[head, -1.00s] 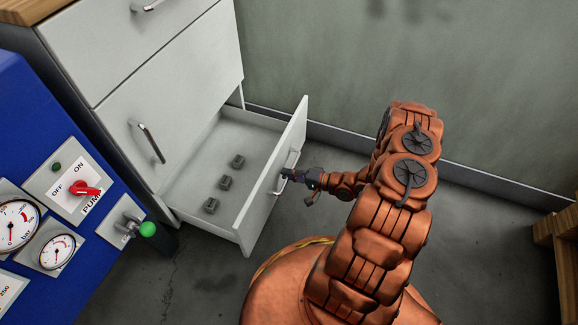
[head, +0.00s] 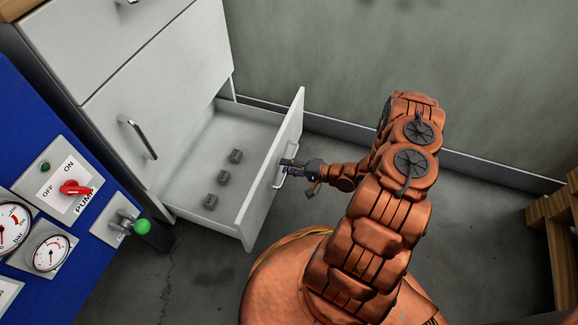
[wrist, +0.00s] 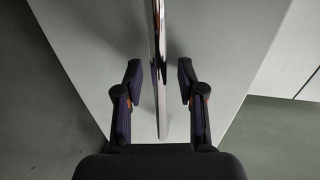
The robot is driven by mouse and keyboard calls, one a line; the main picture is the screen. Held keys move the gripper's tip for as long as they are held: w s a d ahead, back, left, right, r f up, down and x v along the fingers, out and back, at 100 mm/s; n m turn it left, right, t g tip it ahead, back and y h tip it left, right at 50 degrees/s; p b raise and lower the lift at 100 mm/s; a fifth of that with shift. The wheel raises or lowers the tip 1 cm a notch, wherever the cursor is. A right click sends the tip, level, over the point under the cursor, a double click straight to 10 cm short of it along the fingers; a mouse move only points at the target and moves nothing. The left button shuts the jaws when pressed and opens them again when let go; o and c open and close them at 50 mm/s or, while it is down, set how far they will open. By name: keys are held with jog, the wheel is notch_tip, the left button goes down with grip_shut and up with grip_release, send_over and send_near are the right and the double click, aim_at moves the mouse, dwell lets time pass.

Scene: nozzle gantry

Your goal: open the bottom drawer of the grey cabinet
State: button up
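The bottom drawer (head: 252,215) of the grey cabinet (head: 165,110) stands pulled well out, with its inside showing. Several small dark grey blocks (head: 222,178) lie on its floor. My gripper (head: 287,168) is at the bar handle (head: 280,178) on the drawer's front. In the wrist view the shiny handle (wrist: 158,60) runs between the two fingers, with a gap on each side. The fingers (wrist: 158,82) are apart and touch neither side of the bar. The drawer front (wrist: 215,50) fills the background there.
A blue panel (head: 60,130) with gauges, a red pump switch (head: 75,188) and a green-knobbed lever (head: 142,227) stands at the left. A wooden object (head: 555,225) is at the right edge. The wall is behind; bare floor (head: 480,240) lies to the right.

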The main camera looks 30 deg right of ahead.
jog(key=shift+s, duration=0.1)
jog(key=v, duration=1.2)
dwell(0.6)
